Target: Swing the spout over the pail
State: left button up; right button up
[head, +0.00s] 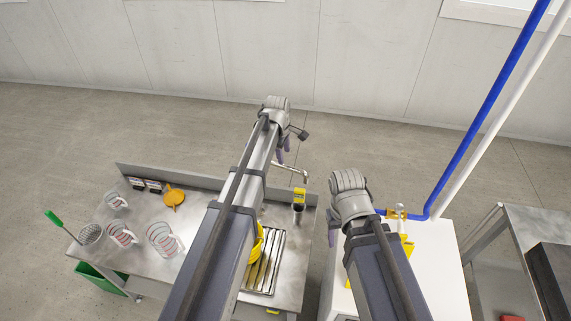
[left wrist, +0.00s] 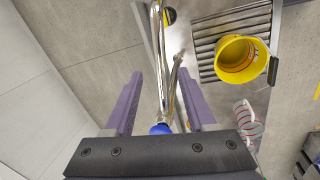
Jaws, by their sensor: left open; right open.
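The yellow pail (head: 259,244) stands on a slatted grate on the steel bench, partly hidden by my left arm. The left wrist view shows its open top (left wrist: 238,60) at the upper right. The metal spout (head: 296,168) shows beyond my left arm at the bench's back. In the left wrist view the shiny spout pipe (left wrist: 177,85) points away from the pail, and a blue part (left wrist: 160,128) sits near its lower end. My left gripper (head: 282,150) is open, with the pipe seen between its purple fingers. My right gripper (head: 334,234) is open, right of the bench.
Clear jugs (head: 163,238) with red marks, an orange funnel (head: 174,197) and a green-handled brush (head: 54,219) are on the bench's left. A yellow-topped device (head: 299,196) stands near the spout. A white cabinet (head: 437,255) with a blue pipe (head: 485,115) is at right.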

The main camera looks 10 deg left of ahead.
aim_at(285, 165)
pick_arm(q)
jog(key=f+b, duration=0.3)
jog(key=w+f+b, duration=0.1)
jog(key=f+b, duration=0.2)
jog(key=f, duration=0.1)
jog(key=shift+w+d, duration=0.15)
jog(key=shift+w, duration=0.05)
jog(key=shift+r, duration=0.1)
grip_shut()
dwell(1.2)
